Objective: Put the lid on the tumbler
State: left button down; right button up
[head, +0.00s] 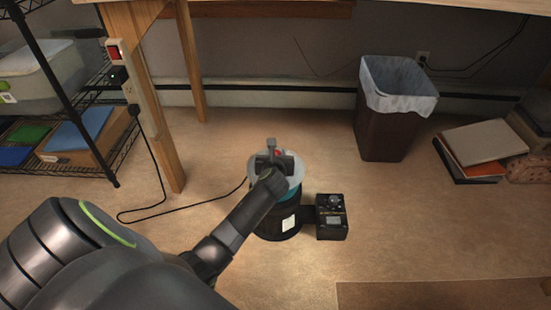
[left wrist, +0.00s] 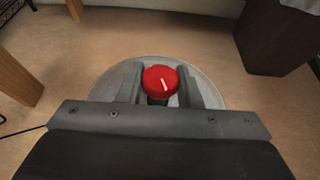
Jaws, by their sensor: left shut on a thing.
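The lid is a pale, translucent disc (head: 296,170) with a red knob. It also shows in the left wrist view (left wrist: 156,58), with the red knob (left wrist: 160,80) between the fingers. My left gripper (head: 272,153) is shut on the knob, above the tumbler. The tumbler (head: 266,222) is a black cylinder with a white label and a teal band near its top, standing on the floor. The lid overlaps the tumbler's top in the head view and hides its opening. I cannot tell whether they touch. My right gripper is not in view.
A black control box (head: 332,218) with a knob adjoins the tumbler's right side. A cord runs left to a power strip (head: 129,92) on a wooden table leg. A lined waste bin (head: 386,130) and stacked books (head: 485,143) stand at right. A wire shelf stands at left.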

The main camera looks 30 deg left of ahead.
pick_arm(q)
jog(key=c, duration=1)
grip_release()
